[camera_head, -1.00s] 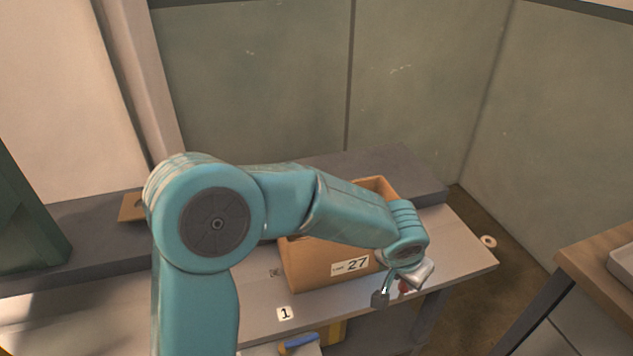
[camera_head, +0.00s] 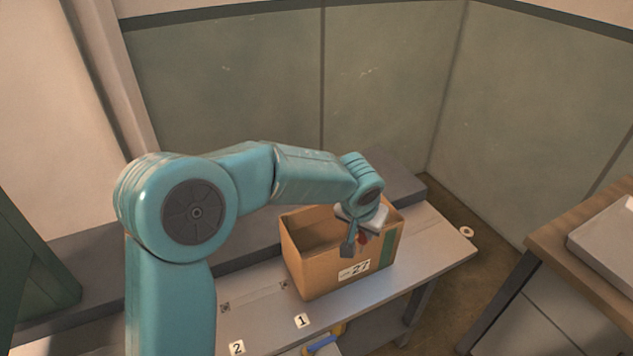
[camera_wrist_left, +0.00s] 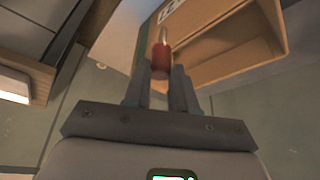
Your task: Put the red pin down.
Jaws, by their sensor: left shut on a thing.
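The red pin (camera_wrist_left: 160,62) is between the two fingers of my left gripper (camera_wrist_left: 162,80) in the left wrist view, with a pale metal tip beyond the red body. In the head view a bit of the red pin (camera_head: 362,238) shows beside the finger of my left gripper (camera_head: 355,244). The gripper is shut on the pin and held at the right part of an open cardboard box (camera_head: 312,266) labelled 27. I cannot tell whether the pin is over the box's opening or touches its wall. My right gripper is not in view.
The box stands on a grey bench (camera_head: 430,256) with number tags 1 (camera_head: 302,321) and 2 (camera_head: 237,347) along its front. A wooden-topped counter (camera_head: 560,240) stands at right.

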